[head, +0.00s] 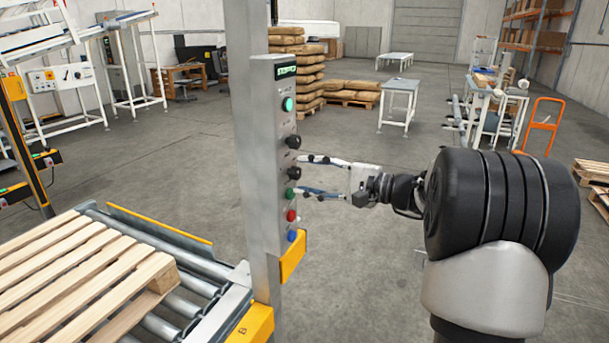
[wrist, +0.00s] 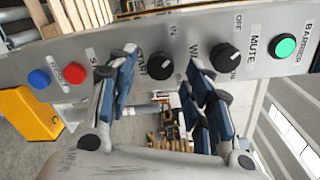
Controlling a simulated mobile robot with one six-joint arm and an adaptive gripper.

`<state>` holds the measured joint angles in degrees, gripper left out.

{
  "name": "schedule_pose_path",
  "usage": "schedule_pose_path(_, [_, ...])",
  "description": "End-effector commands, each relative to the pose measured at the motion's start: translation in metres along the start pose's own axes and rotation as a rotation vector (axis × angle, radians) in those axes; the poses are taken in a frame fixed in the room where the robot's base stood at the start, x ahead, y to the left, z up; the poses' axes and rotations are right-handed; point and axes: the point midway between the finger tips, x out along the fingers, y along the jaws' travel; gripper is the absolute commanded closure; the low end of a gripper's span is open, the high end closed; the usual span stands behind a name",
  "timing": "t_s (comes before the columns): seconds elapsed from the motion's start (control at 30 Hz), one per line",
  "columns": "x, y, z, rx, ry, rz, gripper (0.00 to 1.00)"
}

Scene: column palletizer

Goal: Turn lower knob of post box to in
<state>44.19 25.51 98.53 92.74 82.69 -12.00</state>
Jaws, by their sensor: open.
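The grey post box (head: 263,200) stands upright in the head view and carries a column of controls. Its lower knob (head: 293,173) is black and round; in the wrist view the lower knob (wrist: 160,68) has an IN label above it. Its exact pointer direction is hard to read. My gripper (head: 302,176) is open, reaching in from the right, with one finger above the knob and one below. In the wrist view my gripper (wrist: 163,58) has a blue-and-black finger on each side of the knob, with gaps visible. The lower finger partly hides the START control.
The upper MUTE knob (wrist: 228,57) and a green button (head: 288,103) sit above. Red (head: 291,215) and blue (head: 291,235) buttons sit below. A yellow bracket (head: 292,256) juts out under them. A wooden pallet (head: 80,270) lies on rollers at left. Open floor lies behind.

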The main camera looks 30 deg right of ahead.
Motion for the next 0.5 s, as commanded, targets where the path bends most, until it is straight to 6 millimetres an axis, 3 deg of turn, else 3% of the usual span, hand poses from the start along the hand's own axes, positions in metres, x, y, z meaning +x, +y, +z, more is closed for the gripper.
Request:
schedule_pose_path(0.3, [-0.069,-0.001,-0.001,-0.001,0.003,-0.001,0.54])
schedule_pose_path(0.5, [-0.096,0.000,0.000,-0.001,0.001,0.000,0.54])
